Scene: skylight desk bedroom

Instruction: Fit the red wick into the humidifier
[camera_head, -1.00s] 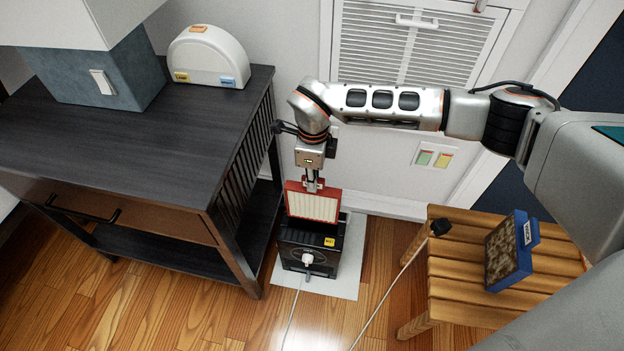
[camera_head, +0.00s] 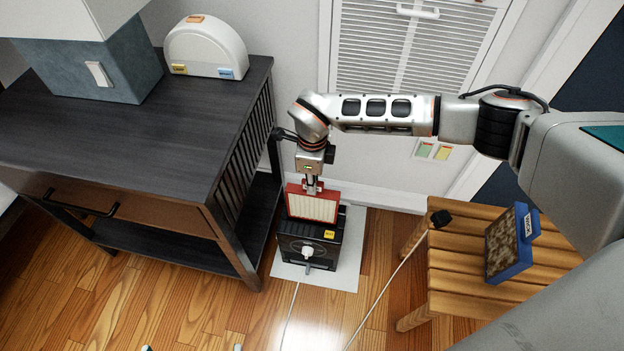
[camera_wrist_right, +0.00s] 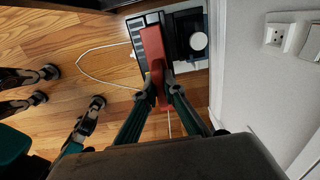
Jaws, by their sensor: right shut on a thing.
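The red wick (camera_head: 313,206), a red frame with cream pleats, stands upright at the top of the black humidifier (camera_head: 322,243). My right gripper (camera_head: 312,187) is shut on its upper edge. The wick's lower edge meets the humidifier's top; I cannot tell how deep it sits. In the right wrist view the wick (camera_wrist_right: 154,55) shows end-on between the fingers of my right gripper (camera_wrist_right: 160,88), over the humidifier (camera_wrist_right: 187,48). Two fingertips of my left gripper (camera_head: 192,348) just show at the head view's bottom edge, wide apart with floor between them.
The humidifier stands on a pale mat (camera_head: 345,268) beside a dark desk (camera_head: 150,150). A wooden stool (camera_head: 455,285) at the right holds a blue-framed brown filter (camera_head: 508,243) and a black plug (camera_head: 440,218). A white cord crosses the floor. A wall grille is behind.

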